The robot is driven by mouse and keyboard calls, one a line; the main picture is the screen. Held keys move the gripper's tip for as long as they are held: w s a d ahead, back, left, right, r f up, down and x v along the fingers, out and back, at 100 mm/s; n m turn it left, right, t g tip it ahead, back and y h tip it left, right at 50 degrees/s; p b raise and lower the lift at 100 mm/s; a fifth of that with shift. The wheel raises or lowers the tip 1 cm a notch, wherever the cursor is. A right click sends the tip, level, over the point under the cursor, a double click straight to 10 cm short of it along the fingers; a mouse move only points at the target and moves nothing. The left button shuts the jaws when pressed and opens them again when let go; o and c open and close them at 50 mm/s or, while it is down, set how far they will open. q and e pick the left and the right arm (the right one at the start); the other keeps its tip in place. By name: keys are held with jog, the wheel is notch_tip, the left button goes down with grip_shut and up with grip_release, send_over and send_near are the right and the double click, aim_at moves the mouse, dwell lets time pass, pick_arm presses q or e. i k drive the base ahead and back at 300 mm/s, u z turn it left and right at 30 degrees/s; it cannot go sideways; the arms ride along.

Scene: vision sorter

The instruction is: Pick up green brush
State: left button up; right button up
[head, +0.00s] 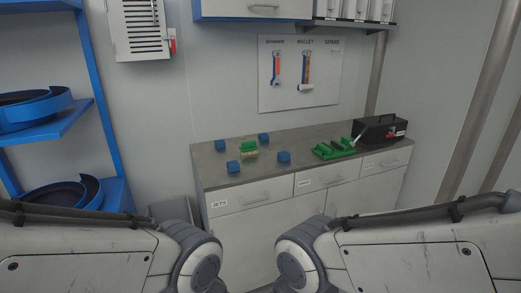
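A green brush (249,149) with pale bristles lies on the grey counter top (300,139), toward its left part. Several blue blocks stand around it: one (220,145) to its left, one (264,137) behind it, one (233,167) in front and one (284,157) to its right. None of them appears to touch the brush. My two arms reach in from the lower left and lower right, well short of the counter. Neither gripper shows; both are outside the picture.
A green holder (336,149) and a black toolbox (381,128) stand on the counter's right part. A tool board (299,73) hangs on the wall behind. Drawers (252,196) form the counter's front. Blue shelves (47,128) with dark curved parts stand at left.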

aim_at(250, 148)
jog(key=z, duration=0.45)
jog(key=i, duration=0.65)
jog(key=z, duration=0.5)
jog(key=i, duration=1.5)
jog(key=u, duration=1.4)
jog(key=i, duration=0.55)
jog(key=u, duration=0.55)
